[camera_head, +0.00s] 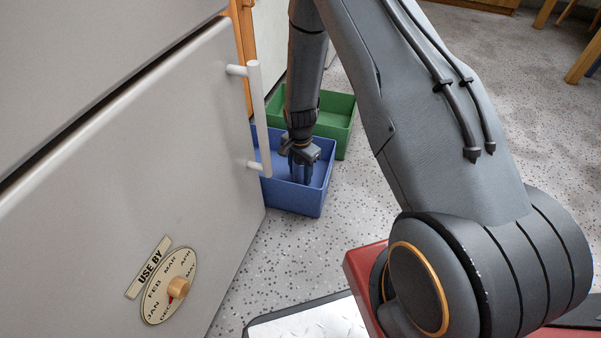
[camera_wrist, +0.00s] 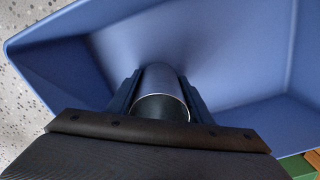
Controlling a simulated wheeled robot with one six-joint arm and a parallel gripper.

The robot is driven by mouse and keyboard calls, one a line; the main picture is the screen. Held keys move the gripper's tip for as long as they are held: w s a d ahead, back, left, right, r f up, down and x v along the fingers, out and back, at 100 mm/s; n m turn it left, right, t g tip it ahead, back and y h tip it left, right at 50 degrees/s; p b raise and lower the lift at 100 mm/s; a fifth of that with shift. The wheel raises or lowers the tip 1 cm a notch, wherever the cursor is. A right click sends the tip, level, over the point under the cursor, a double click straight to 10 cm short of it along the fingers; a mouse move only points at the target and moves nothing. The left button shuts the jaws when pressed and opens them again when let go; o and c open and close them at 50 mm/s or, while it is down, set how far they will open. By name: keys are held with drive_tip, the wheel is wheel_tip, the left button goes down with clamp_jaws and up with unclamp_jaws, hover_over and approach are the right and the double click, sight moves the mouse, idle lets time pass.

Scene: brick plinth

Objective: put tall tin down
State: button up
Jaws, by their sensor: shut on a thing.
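The tall tin (camera_wrist: 161,92) is a grey metal cylinder with a bright rim, seen from above in the wrist view. My gripper (camera_wrist: 158,88) is shut on it, with one dark finger on each side. In the head view my gripper (camera_head: 301,172) points down inside the blue crate (camera_head: 293,200), between its walls. The blue crate's floor and walls surround the tin in the wrist view (camera_wrist: 222,50). In the head view the tin is hidden by the gripper and the crate. I cannot tell whether the tin's base touches the crate floor.
A green crate (camera_head: 340,139) stands just behind the blue one. A grey cabinet door (camera_head: 150,170) with a white bar handle (camera_head: 259,115) is close on the left, its handle near the blue crate's edge.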

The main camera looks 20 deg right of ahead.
drive_tip(key=shift+f, duration=0.15)
drive_tip(key=o, duration=1)
drive_tip(key=shift+o, duration=0.2)
wheel_tip(320, 180, up, 12)
drive_tip(key=p, duration=0.6)
drive_tip(key=shift+r, duration=0.2)
